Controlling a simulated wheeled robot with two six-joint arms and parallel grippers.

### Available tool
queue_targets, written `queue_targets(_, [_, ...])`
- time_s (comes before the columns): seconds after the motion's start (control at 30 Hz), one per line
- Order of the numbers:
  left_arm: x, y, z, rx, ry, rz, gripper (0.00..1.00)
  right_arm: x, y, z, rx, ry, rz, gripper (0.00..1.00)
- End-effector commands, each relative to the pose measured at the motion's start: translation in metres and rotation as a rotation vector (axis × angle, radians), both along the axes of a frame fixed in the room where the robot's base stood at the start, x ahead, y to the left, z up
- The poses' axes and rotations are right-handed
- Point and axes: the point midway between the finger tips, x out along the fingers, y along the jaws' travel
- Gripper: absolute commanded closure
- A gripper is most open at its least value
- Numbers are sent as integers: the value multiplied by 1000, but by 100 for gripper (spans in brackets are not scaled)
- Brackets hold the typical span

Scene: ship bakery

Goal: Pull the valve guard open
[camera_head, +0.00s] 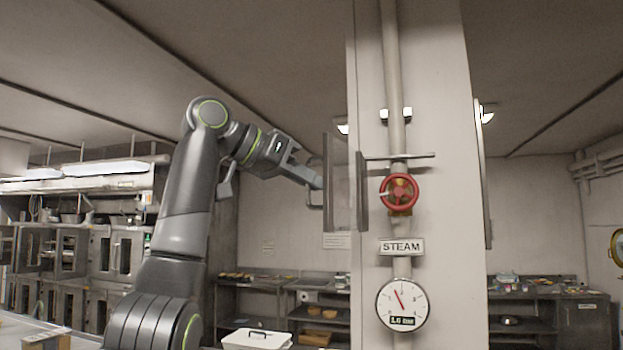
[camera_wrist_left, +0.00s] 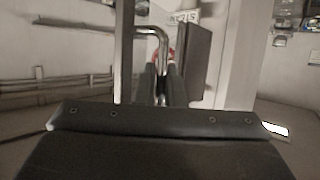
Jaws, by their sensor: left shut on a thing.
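The valve guard (camera_head: 344,190) is a clear panel with dark upright edges. It stands swung out to the left of the red valve wheel (camera_head: 399,193), which shows uncovered on the steam pipe. My left gripper (camera_head: 317,181) is at the guard's outer left edge, shut on its handle (camera_head: 312,206). In the left wrist view the bent metal handle (camera_wrist_left: 153,32) runs down between the fingers (camera_wrist_left: 162,86), beside the guard's dark frame (camera_wrist_left: 194,65). The red wheel is partly hidden behind the handle there. My right gripper is not in view.
A pale pillar (camera_head: 447,120) carries the pipe, a STEAM sign (camera_head: 401,247) and a round gauge (camera_head: 402,304). Counters and shelves (camera_head: 550,322) stand behind. The space left of the guard looks free.

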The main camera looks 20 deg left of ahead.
Motion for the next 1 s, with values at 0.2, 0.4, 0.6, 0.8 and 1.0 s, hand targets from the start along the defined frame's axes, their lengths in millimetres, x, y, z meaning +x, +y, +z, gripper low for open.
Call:
queue_targets(0.2, [0,0,0,-2,0,1,100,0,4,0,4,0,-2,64])
queue_targets(0.4, [0,0,0,-2,0,1,83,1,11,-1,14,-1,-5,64])
queue_targets(0.6, [0,0,0,-1,1,0,83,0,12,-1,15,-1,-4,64])
queue_targets(0.8, [-13,10,6,-2,-2,2,83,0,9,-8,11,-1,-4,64])
queue_targets(1.0, [-48,36,22,-4,-3,2,83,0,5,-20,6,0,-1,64])
